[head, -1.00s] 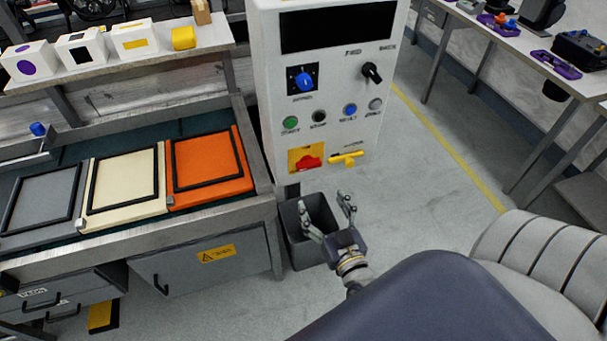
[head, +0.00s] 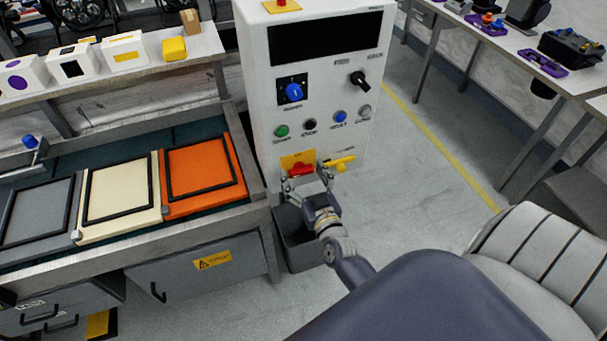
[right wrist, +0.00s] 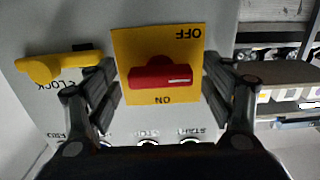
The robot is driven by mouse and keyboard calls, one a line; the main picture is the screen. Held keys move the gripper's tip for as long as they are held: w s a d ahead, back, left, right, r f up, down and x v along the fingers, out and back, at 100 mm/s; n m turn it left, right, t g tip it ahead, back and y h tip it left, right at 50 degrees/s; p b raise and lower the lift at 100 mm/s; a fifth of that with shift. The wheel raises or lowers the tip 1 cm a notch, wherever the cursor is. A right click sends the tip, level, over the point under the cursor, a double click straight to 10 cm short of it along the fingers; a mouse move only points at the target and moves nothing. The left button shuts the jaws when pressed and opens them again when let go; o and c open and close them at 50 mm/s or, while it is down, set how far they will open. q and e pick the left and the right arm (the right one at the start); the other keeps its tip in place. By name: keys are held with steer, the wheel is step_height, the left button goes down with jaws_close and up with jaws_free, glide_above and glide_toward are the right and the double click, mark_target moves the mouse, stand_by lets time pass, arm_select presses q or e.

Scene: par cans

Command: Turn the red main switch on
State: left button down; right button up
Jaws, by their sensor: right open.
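The red main switch (head: 300,170) sits on a yellow plate low on the front of the white control cabinet (head: 262,80). In the right wrist view the red switch (right wrist: 160,78) is a bar lying crosswise on its yellow plate (right wrist: 135,45), between the printed words OFF and ON. My right gripper (head: 306,183) is open in front of the switch. In the right wrist view its fingers (right wrist: 160,85) stand on either side of the switch and do not visibly touch it. My left gripper is out of view.
A yellow lock lever (head: 340,162) is right beside the switch, close to one finger in the right wrist view. Blue and black knobs and several buttons are above. A grey bin (head: 300,246) stands below. A bench with coloured trays (head: 200,168) is at left.

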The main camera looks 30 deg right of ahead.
steer(key=shift+c, duration=0.6)
steer(key=c, duration=0.9)
steer(key=shift+c, duration=0.2)
steer(key=m, duration=0.8)
steer(key=m+b, duration=0.1)
steer(key=m, duration=0.4)
steer(key=m+b, duration=0.1)
steer(key=m, duration=0.3)
steer(key=shift+m, duration=0.4)
